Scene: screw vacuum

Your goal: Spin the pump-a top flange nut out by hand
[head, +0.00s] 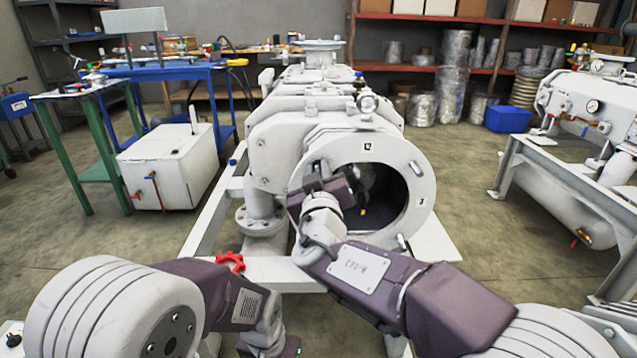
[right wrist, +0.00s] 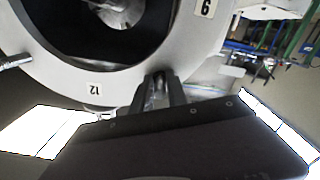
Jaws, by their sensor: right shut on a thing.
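The pale grey pump (head: 330,110) stands in the middle with its round end flange (head: 418,195) facing me and a dark open bore (head: 385,195). My right gripper (head: 318,168) is at the flange's upper left. In the right wrist view my right gripper (right wrist: 160,85) is shut on a small flange nut or stud between the "12" and "9" labels; the fingers mostly hide it. Another flange fastener (head: 415,168) sits at the upper right and a further one (head: 401,241) at the lower right. My left gripper is low at the bottom edge, its fingers out of frame.
A red handwheel (head: 230,262) is at the left by my left arm. A white tank (head: 165,170) and a blue workbench (head: 200,75) stand left. A second machine on a grey frame (head: 560,175) stands right. The floor (head: 475,160) between is open.

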